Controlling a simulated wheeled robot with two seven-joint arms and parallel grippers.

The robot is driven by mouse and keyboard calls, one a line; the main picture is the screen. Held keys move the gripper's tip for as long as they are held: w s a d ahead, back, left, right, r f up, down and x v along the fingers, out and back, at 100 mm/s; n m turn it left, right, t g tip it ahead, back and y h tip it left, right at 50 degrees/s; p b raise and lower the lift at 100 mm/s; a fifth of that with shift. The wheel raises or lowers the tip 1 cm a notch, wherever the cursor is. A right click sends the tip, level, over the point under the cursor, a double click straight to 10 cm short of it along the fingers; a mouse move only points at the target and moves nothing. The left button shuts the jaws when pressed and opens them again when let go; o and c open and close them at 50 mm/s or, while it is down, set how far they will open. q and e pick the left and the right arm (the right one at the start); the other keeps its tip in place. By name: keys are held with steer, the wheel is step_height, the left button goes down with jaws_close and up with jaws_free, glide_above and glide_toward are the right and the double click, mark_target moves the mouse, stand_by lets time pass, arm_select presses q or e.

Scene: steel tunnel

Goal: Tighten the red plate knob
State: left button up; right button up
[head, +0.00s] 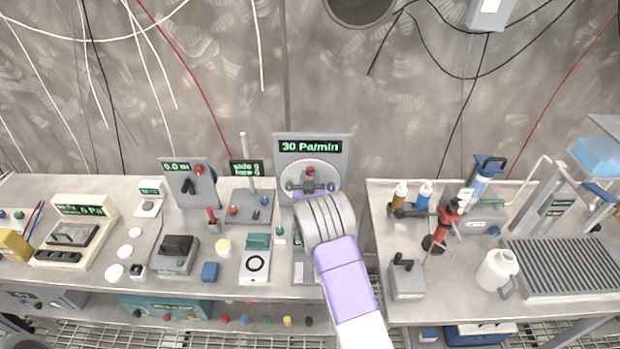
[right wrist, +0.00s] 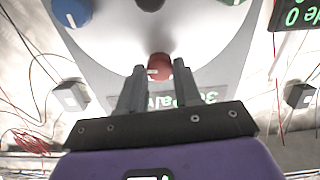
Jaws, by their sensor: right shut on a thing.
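The red plate knob (head: 310,171) sits at the top of a round pale plate (head: 325,170) on an upright grey panel reading "30 Pa/min" (head: 310,147). In the right wrist view the red knob (right wrist: 159,67) shows a white mark and lies between the fingertips. My right gripper (head: 309,182) reaches in from below and is shut on this knob; its fingers also show in the right wrist view (right wrist: 159,80). A green knob (head: 289,186) and a blue knob (head: 331,187) flank it on the plate. The plate's lower part is hidden by my gripper. My left gripper is out of view.
Left of the panel stand a lever stand (head: 249,206) and a grey panel with a red knob (head: 187,182). A gap separates this bench from the right bench, which holds a white jug (head: 497,270).

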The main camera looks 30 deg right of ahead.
steer(key=shift+f+m+b, duration=0.15)
steer(key=shift+m+b, duration=0.35)
steer(key=shift+b, duration=0.4)
steer(key=shift+c, duration=0.2)
steer(key=m+b, duration=1.1)
steer(key=b, duration=0.5)
steer(key=shift+f, duration=0.1)
steer(key=shift+m+b, duration=0.9)
steer(key=shift+m, duration=0.3)
steer(key=shift+r+m, duration=0.2)
steer(key=shift+m, duration=0.8)
steer(key=o, duration=1)
steer(key=shift+o, duration=0.2)
steer(key=v, duration=0.7)
steer(key=shift+s+a+p, duration=0.2)
steer(key=shift+s+p, duration=0.05)
steer(key=shift+p, duration=0.05)
